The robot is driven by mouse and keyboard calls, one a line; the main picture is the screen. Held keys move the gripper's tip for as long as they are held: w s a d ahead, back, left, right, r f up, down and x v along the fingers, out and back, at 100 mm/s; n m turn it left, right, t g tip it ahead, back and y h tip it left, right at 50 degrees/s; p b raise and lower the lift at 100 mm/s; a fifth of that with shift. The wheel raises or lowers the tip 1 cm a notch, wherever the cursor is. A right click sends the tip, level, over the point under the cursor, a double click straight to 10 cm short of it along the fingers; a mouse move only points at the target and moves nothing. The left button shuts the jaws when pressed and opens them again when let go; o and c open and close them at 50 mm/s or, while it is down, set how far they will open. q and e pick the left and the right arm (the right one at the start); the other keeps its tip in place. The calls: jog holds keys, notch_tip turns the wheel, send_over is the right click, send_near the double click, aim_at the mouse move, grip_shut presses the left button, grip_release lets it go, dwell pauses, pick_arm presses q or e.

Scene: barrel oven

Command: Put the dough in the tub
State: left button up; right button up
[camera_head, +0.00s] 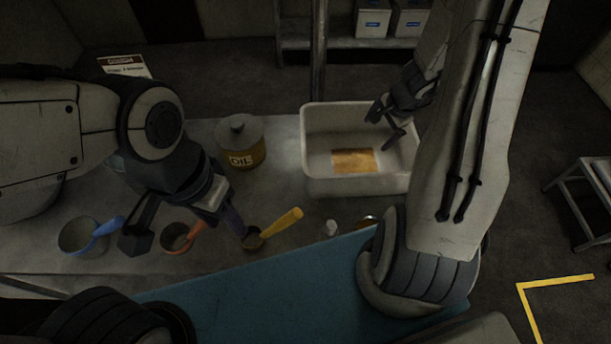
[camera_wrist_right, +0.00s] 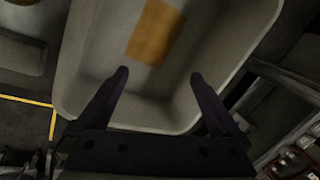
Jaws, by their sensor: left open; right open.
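The white tub (camera_head: 312,165) stands on the table right of centre, with a flat orange-brown rectangle (camera_head: 353,160) on its floor. My right gripper (camera_head: 385,125) is open over the tub's right part, with nothing between its fingers. In the right wrist view, its fingers (camera_wrist_right: 159,74) reach over the tub (camera_wrist_right: 88,65), with the orange-brown patch (camera_wrist_right: 155,32) beyond them. I cannot make out any dough for certain. My left gripper (camera_head: 188,234) is open, left of the tub, with its fingers on either side of an orange-handled cup (camera_head: 177,238); contact cannot be told.
A lidded oil pot (camera_head: 241,143) stands left of the tub. A blue-handled cup (camera_head: 82,236) and a yellow-handled cup (camera_head: 253,238) flank the orange-handled one. A small white object (camera_head: 331,228) lies in front of the tub. A teal surface (camera_head: 260,290) is nearest me.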

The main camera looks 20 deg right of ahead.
jog(key=s+a+r+n+y, duration=0.1)
jog(key=a+r+n, duration=0.25)
jog(key=a, duration=0.45)
jog(key=s+a+r+n+g+y, duration=0.1)
jog(key=a+r+n, duration=0.25)
jog(key=a, duration=0.35)
jog(key=s+a+r+n, duration=0.1)
jog(key=a+r+n, duration=0.25)
jog(key=a, duration=0.45)
jog(key=s+a+r+n+g, duration=0.1)
jog(key=s+a+r+n, duration=0.2)
jog(key=s+n, duration=0.3)
jog(key=s+a+r+n+g+h, duration=0.1)
jog(key=s+a+r+n, duration=0.2)
jog(key=s+n, duration=0.4)
jog(key=s+a, duration=0.1)
jog(key=s, duration=0.5)
jog(key=shift+a+h, duration=0.2)
jog(key=shift+h, duration=0.1)
